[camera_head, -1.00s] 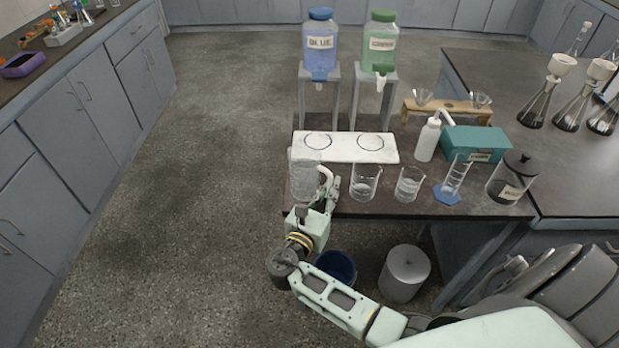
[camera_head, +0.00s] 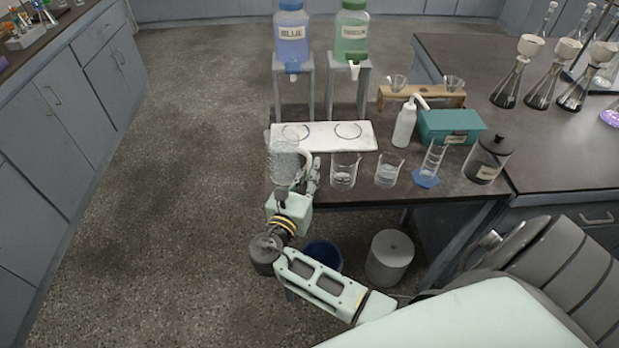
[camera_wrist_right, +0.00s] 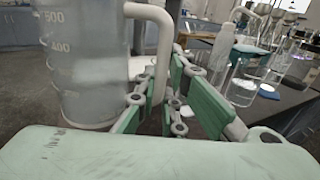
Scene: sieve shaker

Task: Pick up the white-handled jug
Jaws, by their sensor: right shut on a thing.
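The white-handled jug (camera_head: 283,160) is clear, with measuring marks, and stands upright at the left front corner of the dark table. My right gripper (camera_head: 305,180) is shut on its white handle (camera_head: 306,160). In the right wrist view, the jug (camera_wrist_right: 85,65) is at the left, and its handle (camera_wrist_right: 160,45) runs down between the green fingers of the gripper (camera_wrist_right: 160,95). I cannot tell whether the jug's base touches the table. My left gripper is not in view.
Two beakers (camera_head: 344,172) (camera_head: 387,171), a cylinder (camera_head: 433,160) and a dark-lidded jar (camera_head: 488,160) stand right of the jug. A white board (camera_head: 322,136) lies behind it. Blue (camera_head: 291,35) and green (camera_head: 351,36) dispensers stand at the back. Open floor lies left.

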